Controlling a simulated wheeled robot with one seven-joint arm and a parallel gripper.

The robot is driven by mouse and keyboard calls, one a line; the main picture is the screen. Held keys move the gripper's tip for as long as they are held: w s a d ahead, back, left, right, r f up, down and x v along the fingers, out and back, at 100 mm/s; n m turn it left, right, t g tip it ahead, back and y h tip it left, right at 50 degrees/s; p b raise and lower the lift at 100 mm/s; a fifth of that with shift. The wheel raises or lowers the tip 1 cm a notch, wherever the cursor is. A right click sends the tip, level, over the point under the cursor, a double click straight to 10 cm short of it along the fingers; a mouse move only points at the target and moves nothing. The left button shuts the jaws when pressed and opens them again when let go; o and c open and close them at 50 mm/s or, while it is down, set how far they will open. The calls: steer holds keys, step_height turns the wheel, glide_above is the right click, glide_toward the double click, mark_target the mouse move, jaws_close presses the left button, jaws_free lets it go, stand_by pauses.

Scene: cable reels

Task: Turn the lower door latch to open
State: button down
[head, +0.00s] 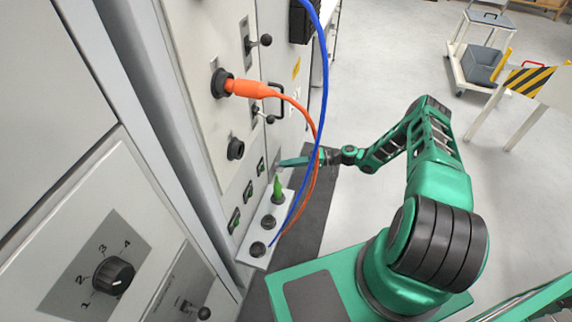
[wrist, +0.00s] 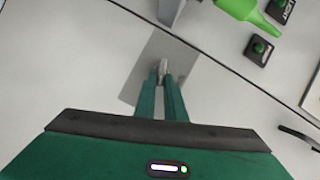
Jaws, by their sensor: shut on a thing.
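In the wrist view the lower door latch (wrist: 162,67) is a small light-grey handle on a darker grey plate (wrist: 138,75) on the panel. My gripper (wrist: 163,83) has its two green fingers closed around the latch, one on each side. The fingers hide part of it. In the head view my gripper (head: 287,162) reaches to the cabinet face low down, past the hanging cables. The latch itself is too small and covered to make out there.
A blue cable (head: 325,80) and an orange plug (head: 250,88) with its cable hang close by my gripper. A green plug (head: 277,190) stands on a socket ledge (head: 260,263) just below. Lever switches (head: 264,41) and a handle line the panel.

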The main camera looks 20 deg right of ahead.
steer(key=shift+d+f+m+y, duration=0.1)
steer(key=shift+f+m+y, duration=0.25)
steer(key=shift+m, duration=0.6)
steer(key=shift+f+m+y, duration=0.2)
steer(key=shift+m+y, duration=0.25)
steer(key=shift+m, duration=0.5)
steer(key=c, duration=1.8)
jaws_free()
steer(key=shift+f, duration=0.1)
steer(key=shift+c, duration=0.2)
steer(key=v, duration=1)
steer(key=shift+d, duration=0.35)
